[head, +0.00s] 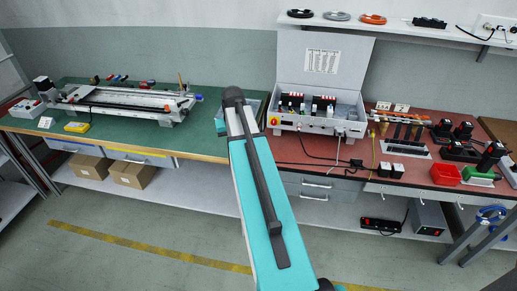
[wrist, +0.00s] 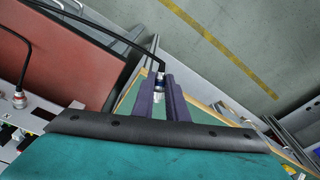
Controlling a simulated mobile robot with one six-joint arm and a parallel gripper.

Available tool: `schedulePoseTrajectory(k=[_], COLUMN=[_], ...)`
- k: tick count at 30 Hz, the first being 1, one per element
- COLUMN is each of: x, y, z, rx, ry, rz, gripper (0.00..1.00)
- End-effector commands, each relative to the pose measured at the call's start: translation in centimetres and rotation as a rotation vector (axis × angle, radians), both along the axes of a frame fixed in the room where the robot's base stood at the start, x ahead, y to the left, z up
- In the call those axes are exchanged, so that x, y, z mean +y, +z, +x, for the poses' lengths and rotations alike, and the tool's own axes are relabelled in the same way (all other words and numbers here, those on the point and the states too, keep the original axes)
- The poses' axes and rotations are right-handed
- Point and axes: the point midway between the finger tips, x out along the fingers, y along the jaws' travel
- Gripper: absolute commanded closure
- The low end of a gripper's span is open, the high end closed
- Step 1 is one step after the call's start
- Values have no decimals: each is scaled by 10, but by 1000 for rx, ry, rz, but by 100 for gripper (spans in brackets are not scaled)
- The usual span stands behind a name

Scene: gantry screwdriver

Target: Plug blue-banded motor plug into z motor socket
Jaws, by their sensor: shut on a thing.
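My gripper (wrist: 161,86) is shut on a metal plug (wrist: 159,93) with a dark blue band near its top. A black cable leaves the plug and runs to the upper left in the wrist view. In the head view my teal arm hides the gripper and the plug. The grey control box (head: 288,122) stands open on the red bench, with several connectors along its front face. I cannot tell which socket is the z motor one. In the wrist view the box edge (wrist: 28,148) is at the lower left, apart from the held plug.
Another plug (wrist: 20,98) with a black cable sits at the box in the wrist view. A linear rail unit (head: 120,103) lies on the green bench (head: 205,140). A red bin (head: 446,175) and black motors stand at the right of the red bench (head: 300,157).

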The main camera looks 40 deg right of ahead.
Motion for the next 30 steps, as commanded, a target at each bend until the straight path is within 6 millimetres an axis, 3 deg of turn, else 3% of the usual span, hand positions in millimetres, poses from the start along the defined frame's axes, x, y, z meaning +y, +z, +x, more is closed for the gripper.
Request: schedulePoseTrajectory(k=[1,12,24,30], x=[24,139,263,314], y=[7,42,78,92], z=[11,39,42,36], rx=[-14,-16,-17,-18], ry=[35,205,387,464], rz=[10,10,10,10], gripper=[100,100,100,100])
